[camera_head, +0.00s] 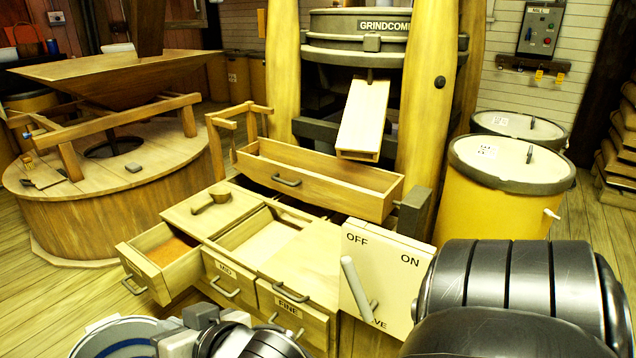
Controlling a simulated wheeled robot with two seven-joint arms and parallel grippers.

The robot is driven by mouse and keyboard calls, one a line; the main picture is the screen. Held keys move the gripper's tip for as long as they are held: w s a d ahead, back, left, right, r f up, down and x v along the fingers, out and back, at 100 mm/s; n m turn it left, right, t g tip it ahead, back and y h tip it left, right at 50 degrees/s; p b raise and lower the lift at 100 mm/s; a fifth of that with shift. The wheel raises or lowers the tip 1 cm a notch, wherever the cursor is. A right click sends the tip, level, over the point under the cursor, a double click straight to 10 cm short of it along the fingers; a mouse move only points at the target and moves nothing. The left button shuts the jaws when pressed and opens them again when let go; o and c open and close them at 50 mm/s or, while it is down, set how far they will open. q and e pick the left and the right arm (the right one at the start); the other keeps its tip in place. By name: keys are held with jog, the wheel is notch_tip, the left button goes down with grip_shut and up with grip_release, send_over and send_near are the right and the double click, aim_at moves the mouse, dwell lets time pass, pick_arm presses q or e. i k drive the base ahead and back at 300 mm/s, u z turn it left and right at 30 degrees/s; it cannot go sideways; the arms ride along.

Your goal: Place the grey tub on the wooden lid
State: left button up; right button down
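A round grey rim with a blue band inside it, which looks like the grey tub (92,341), is at the bottom left, cut off by the frame edge. The grey and black gripper parts beside its right side look like my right gripper (181,338). The fingertips are partly cut off, so I cannot tell whether they grip the rim. My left gripper is not clearly in view. The broad round wooden top (100,215) at the left may be the wooden lid. It carries a hopper frame and small items. I cannot tell for certain which surface is the lid.
Yellow bins (490,215) stand right. A lever panel (385,265) is near my black arm links.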

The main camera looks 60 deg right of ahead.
aim_at(325, 256)
jog(key=z, duration=0.1)
jog(key=i, duration=1.55)
jog(key=z, duration=1.35)
jog(key=i, duration=1.05)
jog(key=z, duration=1.5)
